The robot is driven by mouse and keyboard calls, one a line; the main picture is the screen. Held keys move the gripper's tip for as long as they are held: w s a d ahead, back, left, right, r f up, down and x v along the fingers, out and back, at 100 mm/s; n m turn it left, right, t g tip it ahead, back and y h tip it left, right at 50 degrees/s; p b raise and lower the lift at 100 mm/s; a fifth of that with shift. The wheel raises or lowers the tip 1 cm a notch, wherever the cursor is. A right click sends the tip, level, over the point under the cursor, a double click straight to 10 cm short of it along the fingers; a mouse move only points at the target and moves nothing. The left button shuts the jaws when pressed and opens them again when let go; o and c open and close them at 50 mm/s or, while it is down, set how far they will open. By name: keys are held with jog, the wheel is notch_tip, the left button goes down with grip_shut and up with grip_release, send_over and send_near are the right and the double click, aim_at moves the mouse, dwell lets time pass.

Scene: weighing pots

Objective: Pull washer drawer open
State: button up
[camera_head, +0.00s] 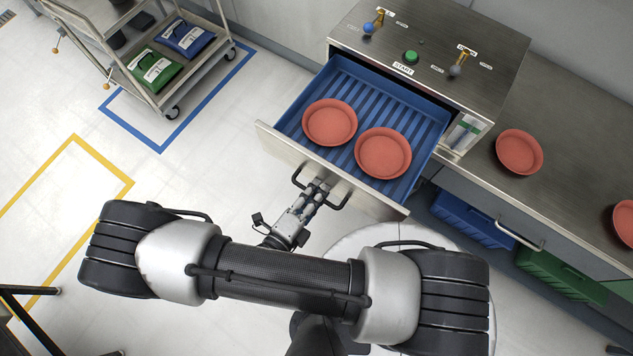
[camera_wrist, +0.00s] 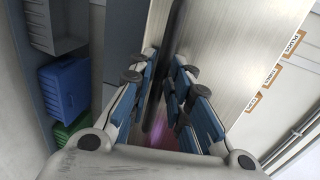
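The washer drawer (camera_head: 273,143) is pulled out of the steel washer (camera_head: 437,45), with its blue ribbed inside showing. Two orange-red dishes lie in it, one at the left (camera_head: 330,121) and one at the right (camera_head: 383,152). My gripper (camera_head: 318,188) is at the dark bar handle (camera_head: 340,202) on the drawer front. In the wrist view, the blue-padded fingers (camera_wrist: 164,75) stand close on both sides of the dark bar (camera_wrist: 156,112) and appear shut on it. The exact finger contact is hard to see.
An orange-red dish (camera_head: 519,151) stands on the counter to the right, with another at the picture's edge. Blue (camera_head: 471,219) and green (camera_head: 560,277) bins sit below. A cart (camera_head: 160,98) stands at upper left. The floor left of the drawer is clear.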

dwell(0.3)
jog(key=v, duration=1.2)
jog(key=w+d+r+m+g, duration=0.4)
jog(key=r+m+g, duration=0.4)
jog(key=m, duration=0.5)
jog(key=w+d+r+m+g, duration=0.4)
jog(key=w+r+m+g, duration=0.1)
jog(key=r+m, duration=0.6)
jog(key=s+d+r+m+t+y, duration=0.1)
jog(key=d+r+m+y, duration=0.3)
jog(key=m, duration=0.8)
jog(key=d+r+m+t+y, duration=0.3)
jog(key=d+r+m, duration=0.6)
jog(key=m, duration=0.3)
jog(key=shift+s+d+r+y, duration=0.35)
jog(key=shift+s+y, duration=0.05)
